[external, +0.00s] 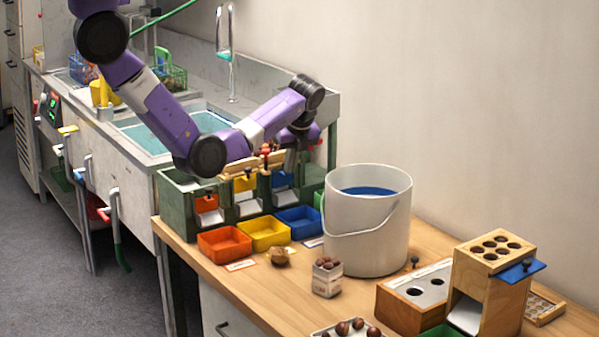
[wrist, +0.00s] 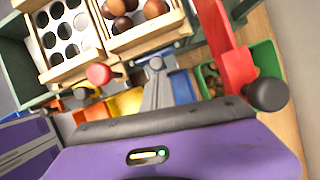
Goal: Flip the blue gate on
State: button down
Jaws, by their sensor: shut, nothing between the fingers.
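The blue gate (external: 282,178) is a small blue panel on the front of the green sorter, to the right of the yellow gate (external: 244,182) and the orange gate (external: 206,203). My gripper (external: 291,162) is over the sorter's right part, close above the blue gate. In the wrist view my gripper (wrist: 156,66) has its fingers together with nothing between them, near the front edge of a wooden tray with chestnuts (wrist: 138,30).
A red lever (wrist: 222,45) with a dark knob is just right of my fingers in the wrist view, and a red knob (wrist: 98,74) is to their left. Orange (external: 224,242), yellow (external: 264,234) and blue bins (external: 299,221) stand in front. A white bucket (external: 367,230) stands close right.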

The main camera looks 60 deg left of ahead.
jog(key=shift+r+p, duration=0.35)
jog(key=shift+r, duration=0.3)
jog(key=shift+f, duration=0.1)
jog(key=s+d+r, duration=0.1)
jog(key=d+r, duration=0.5)
jog(key=shift+d+r, duration=0.3)
jog(key=shift+d, duration=0.1)
dwell(0.4)
